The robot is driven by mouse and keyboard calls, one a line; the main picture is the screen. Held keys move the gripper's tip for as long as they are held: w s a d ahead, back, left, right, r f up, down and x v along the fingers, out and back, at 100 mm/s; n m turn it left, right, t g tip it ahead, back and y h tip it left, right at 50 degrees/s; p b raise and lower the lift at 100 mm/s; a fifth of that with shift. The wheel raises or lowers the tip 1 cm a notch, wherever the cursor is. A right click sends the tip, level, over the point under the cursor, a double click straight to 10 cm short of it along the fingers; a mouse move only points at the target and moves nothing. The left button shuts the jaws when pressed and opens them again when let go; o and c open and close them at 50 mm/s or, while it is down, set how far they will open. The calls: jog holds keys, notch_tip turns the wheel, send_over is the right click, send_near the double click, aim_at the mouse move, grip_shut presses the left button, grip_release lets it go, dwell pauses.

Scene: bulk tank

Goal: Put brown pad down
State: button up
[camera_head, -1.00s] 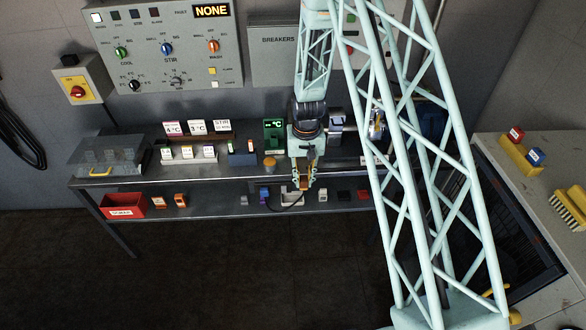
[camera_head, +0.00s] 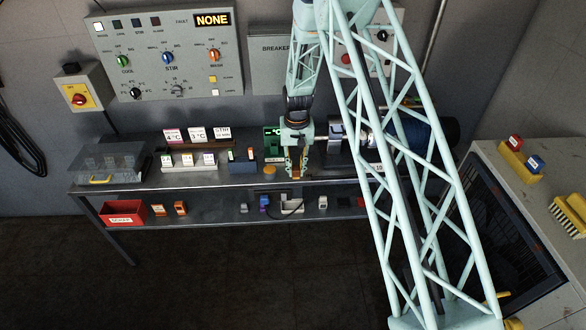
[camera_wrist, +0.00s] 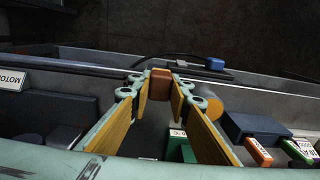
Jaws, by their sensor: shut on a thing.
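My gripper (camera_head: 296,168) is over the upper bench near its front edge, pointing down. It is shut on a small brown pad (camera_wrist: 161,84), which sits between the fingertips in the wrist view. In the head view the pad (camera_head: 295,174) is small and partly hidden by the fingers. Whether the pad touches the bench top cannot be told. A round orange-yellow piece (camera_wrist: 209,104) lies beside the gripper; it also shows left of it in the head view (camera_head: 270,170).
A green display (camera_head: 271,136) stands behind the gripper. A dark blue block (camera_head: 243,164) and white sample rack (camera_head: 189,161) stand to the left, a motor unit (camera_head: 345,150) to the right. The lower shelf holds a red bin (camera_head: 122,212) and several small parts.

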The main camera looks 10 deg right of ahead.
jog(key=shift+w+f, duration=0.15)
jog(key=shift+w, duration=1.1)
jog(key=shift+w+f, duration=0.1)
jog(key=shift+w, duration=1.15)
jog(key=shift+f, duration=1.75)
jog(key=shift+f, duration=0.2)
jog(key=o, duration=0.9)
jog(key=shift+r, duration=0.25)
jog(key=shift+r, duration=5.95)
jog(key=shift+r, duration=0.15)
